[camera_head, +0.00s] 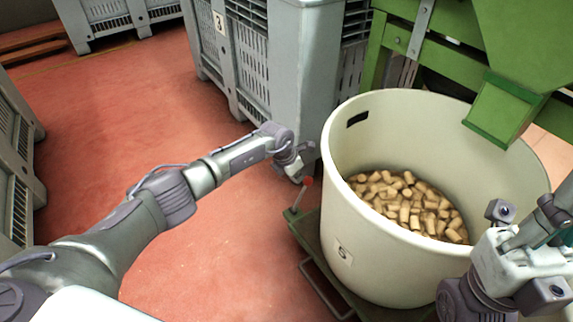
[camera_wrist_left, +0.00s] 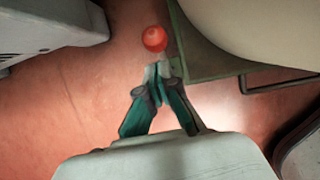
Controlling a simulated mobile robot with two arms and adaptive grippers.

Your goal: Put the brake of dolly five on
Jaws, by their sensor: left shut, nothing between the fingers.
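The green dolly (camera_head: 312,232) stands under a large cream tub (camera_head: 385,268) whose label (camera_head: 343,253) looks like a 5. Its brake lever, with a red knob (camera_head: 308,181), rises at the dolly's left corner; the red knob also shows in the left wrist view (camera_wrist_left: 154,38). My left gripper (camera_head: 301,168) is shut and empty beside the knob. In the left wrist view its fingertips (camera_wrist_left: 158,72) are together just below the knob in the picture, with no clear contact. My right gripper (camera_head: 505,240) shows at the lower right, its fingers unclear.
The tub holds many cork stoppers (camera_head: 410,205). A grey crate stack (camera_head: 270,60) labelled 3 stands behind the left gripper. A green machine with a chute (camera_head: 505,105) overhangs the tub. The red floor (camera_head: 120,120) on the left is clear.

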